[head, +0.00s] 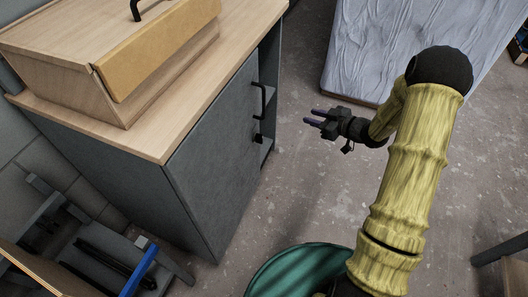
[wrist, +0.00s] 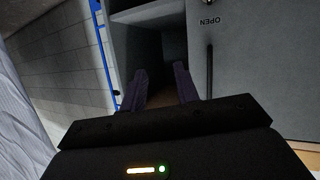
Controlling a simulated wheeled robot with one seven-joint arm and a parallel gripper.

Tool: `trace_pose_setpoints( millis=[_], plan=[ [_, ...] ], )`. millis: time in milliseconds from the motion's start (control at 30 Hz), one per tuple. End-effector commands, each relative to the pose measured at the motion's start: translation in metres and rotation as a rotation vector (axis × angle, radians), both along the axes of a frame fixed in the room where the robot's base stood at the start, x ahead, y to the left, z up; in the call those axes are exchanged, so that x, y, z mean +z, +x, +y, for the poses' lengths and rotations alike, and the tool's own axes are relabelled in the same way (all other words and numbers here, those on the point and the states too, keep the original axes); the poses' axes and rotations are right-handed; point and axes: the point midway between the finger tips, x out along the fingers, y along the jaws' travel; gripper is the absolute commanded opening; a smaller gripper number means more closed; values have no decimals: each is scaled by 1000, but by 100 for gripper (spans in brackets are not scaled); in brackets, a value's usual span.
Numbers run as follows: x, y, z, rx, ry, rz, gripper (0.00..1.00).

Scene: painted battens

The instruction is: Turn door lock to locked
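The grey cabinet door (head: 210,150) has a black bar handle (head: 263,100) near its right edge. A small black lock piece (head: 258,138) sits below the handle; its turn position is too small to tell. In the wrist view the grey door (wrist: 260,80) shows at right with an upside-down "OPEN" label (wrist: 210,21) and a dark upright bar (wrist: 209,70); I cannot make out the lock there. My gripper (head: 311,117) is open and empty, to the right of the handle and apart from it. Its two purple fingers (wrist: 163,85) point toward a dark open compartment beside the door.
A wooden box (head: 115,65) with a black handle stands on the cabinet's wooden top (head: 60,110). A green round object (head: 300,272) is on the floor at front. A wrinkled grey-white surface (head: 400,45) lies behind my gripper. Bare floor separates gripper and cabinet.

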Motion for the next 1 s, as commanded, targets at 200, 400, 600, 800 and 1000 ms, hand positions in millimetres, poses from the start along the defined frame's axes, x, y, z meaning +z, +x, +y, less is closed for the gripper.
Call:
trace_pose_setpoints(
  millis=[200,400,600,800,1000],
  plan=[
    [-91,-21,4,179,179,-50,31],
    [-131,-44,2,305,316,-75,31],
    [-133,-51,1,339,352,-82,31],
    [-132,-51,2,337,350,-81,31],
    [-134,-48,9,337,349,-81,31]
  ],
)
